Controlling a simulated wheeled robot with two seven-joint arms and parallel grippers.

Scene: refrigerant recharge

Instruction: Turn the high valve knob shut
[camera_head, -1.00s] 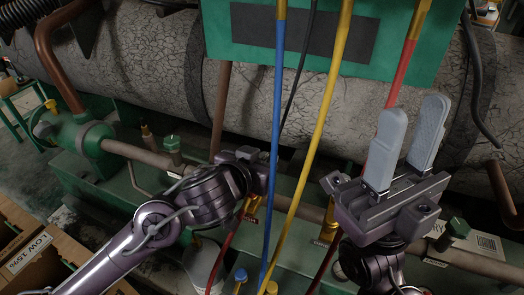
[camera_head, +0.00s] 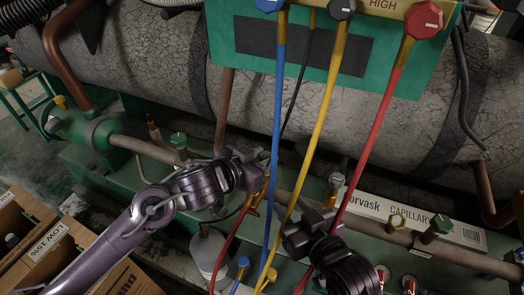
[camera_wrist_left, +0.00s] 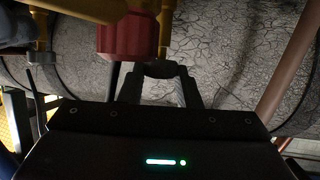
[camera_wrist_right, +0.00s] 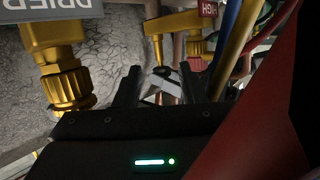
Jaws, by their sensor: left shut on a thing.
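A red faceted knob (camera_head: 424,18) sits at the right end of the brass manifold, beside the "HIGH" marking, at the top of the head view. My left gripper (camera_head: 262,165) is well below and left of it, by a brass fitting (camera_head: 264,190) on the pipe. In the left wrist view its fingers (camera_wrist_left: 159,80) are shut on a small dark grey piece, below a red ribbed part (camera_wrist_left: 127,36). My right gripper (camera_wrist_right: 174,83) is open and lower right of the left one. A pale grey piece shows between or beyond its fingers. Its fingertips are unclear in the head view.
Blue (camera_head: 277,120), yellow (camera_head: 318,130) and red (camera_head: 378,125) hoses hang from the manifold, past both grippers. A blue knob (camera_head: 268,4) and a dark knob (camera_head: 341,8) sit left of the red one. Cardboard boxes (camera_head: 75,262) stand at lower left.

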